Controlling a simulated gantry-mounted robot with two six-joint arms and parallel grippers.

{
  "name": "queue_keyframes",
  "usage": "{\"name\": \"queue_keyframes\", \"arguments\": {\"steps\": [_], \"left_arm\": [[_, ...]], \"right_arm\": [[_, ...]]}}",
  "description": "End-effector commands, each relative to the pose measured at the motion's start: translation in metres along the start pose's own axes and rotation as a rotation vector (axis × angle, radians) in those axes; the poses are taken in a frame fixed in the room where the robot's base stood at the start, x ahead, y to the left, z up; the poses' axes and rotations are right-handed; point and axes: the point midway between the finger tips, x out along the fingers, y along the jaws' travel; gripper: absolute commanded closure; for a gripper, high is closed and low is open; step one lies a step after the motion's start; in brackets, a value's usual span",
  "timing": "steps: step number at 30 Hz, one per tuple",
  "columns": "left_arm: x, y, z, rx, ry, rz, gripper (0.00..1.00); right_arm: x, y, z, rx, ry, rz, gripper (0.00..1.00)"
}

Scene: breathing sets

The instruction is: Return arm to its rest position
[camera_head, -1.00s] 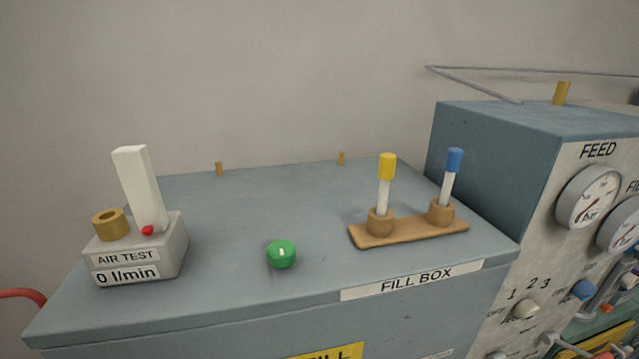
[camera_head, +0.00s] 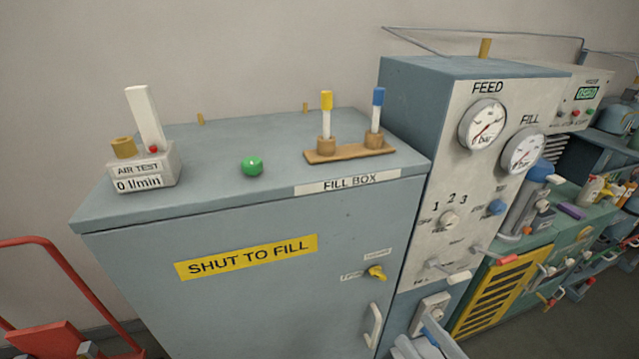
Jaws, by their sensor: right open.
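My right gripper (camera_head: 428,342) shows as a pale grey and blue shape at the bottom edge, in front of the lower feed panel. It is open, with nothing seen between its fingers, and most of its arm is cut off by the frame. It is close to the door handle (camera_head: 373,326) of the fill box (camera_head: 240,240); I cannot tell whether they touch. My left gripper is not in view.
The fill box top holds the air test block (camera_head: 146,170), a green knob (camera_head: 252,166) and a wooden rack (camera_head: 350,152) with yellow-capped and blue-capped tubes. The feed panel (camera_head: 470,175) stands to the right. A red trolley frame (camera_head: 70,275) is at lower left.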

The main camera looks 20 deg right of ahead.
Motion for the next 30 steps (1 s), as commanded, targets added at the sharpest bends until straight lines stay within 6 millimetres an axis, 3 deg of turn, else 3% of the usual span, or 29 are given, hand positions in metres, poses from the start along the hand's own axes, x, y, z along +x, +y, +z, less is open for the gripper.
{"name": "queue_keyframes", "arguments": {"steps": [6,9,15,18,20,22,23,24,30], "left_arm": [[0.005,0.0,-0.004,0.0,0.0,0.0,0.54],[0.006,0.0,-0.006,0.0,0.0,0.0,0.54],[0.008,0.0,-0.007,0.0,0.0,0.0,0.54],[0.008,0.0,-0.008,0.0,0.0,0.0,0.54],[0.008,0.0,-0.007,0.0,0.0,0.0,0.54],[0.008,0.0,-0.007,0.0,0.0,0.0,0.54],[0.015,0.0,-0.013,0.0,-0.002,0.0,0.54],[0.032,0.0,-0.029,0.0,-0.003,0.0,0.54],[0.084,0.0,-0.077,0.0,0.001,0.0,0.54]], "right_arm": [[0.076,-0.091,-0.08,-0.273,0.132,-0.196,0.0],[0.1,-0.141,-0.126,-0.397,0.238,-0.245,0.0],[0.113,-0.21,-0.212,-0.547,0.454,-0.226,0.0],[0.108,-0.226,-0.257,-0.594,0.564,-0.149,0.0],[0.105,-0.216,-0.276,-0.616,0.604,-0.062,0.0],[0.103,-0.193,-0.282,-0.62,0.606,0.051,0.0],[0.106,-0.194,-0.291,-0.59,0.6,0.06,0.0],[0.113,-0.206,-0.311,-0.593,0.6,0.053,0.0],[0.131,-0.237,-0.369,-0.595,0.599,0.053,0.0]]}}
